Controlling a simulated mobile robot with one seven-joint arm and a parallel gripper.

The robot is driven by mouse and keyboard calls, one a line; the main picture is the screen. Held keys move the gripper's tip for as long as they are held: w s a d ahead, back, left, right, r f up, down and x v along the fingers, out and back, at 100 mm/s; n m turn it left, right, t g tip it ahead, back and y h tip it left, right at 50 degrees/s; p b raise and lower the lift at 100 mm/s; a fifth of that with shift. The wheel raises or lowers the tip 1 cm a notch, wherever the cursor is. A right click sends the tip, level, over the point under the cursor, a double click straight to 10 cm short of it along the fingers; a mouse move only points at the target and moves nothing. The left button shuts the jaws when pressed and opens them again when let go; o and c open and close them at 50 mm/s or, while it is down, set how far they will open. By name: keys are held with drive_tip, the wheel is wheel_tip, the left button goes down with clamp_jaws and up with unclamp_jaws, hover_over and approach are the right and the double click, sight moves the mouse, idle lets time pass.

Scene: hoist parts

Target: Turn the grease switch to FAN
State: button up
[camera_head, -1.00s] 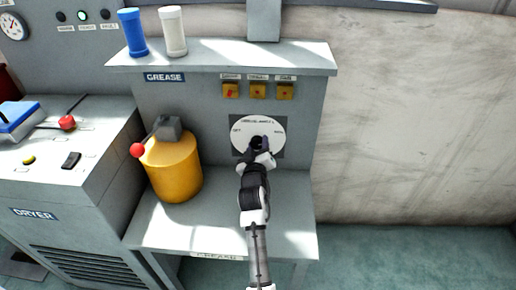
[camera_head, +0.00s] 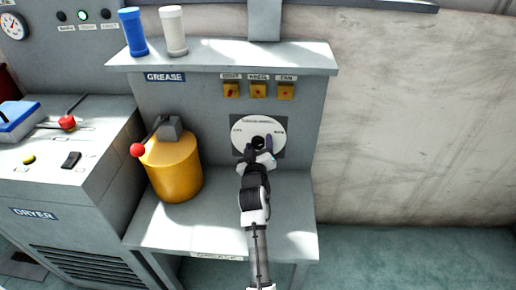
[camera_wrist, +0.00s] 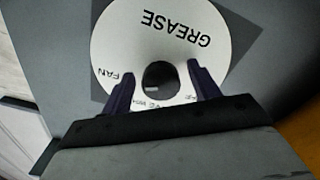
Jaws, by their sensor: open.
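The grease switch is a round white dial plate (camera_head: 252,124) on a dark square backing, on the grey panel of the grease station. Its dark knob (camera_wrist: 161,79) sits at the middle of the plate in the wrist view, with a small pale mark on it. The word FAN shows on the plate at the left in the wrist view, beside one finger. My gripper (camera_head: 259,143) is at the dial in the head view. In the wrist view its two dark fingers (camera_wrist: 160,80) stand open, one on each side of the knob, with gaps visible. Which label the knob points to is unclear.
A yellow grease drum (camera_head: 174,168) with a red-tipped lever (camera_head: 138,150) stands left on the bench. A blue cylinder (camera_head: 133,32) and a white cylinder (camera_head: 173,31) stand on the upper shelf.

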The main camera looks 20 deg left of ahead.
drive_tip(key=b+v, duration=0.1)
drive_tip(key=v, duration=1.2)
drive_tip(key=shift+s+b, duration=0.4)
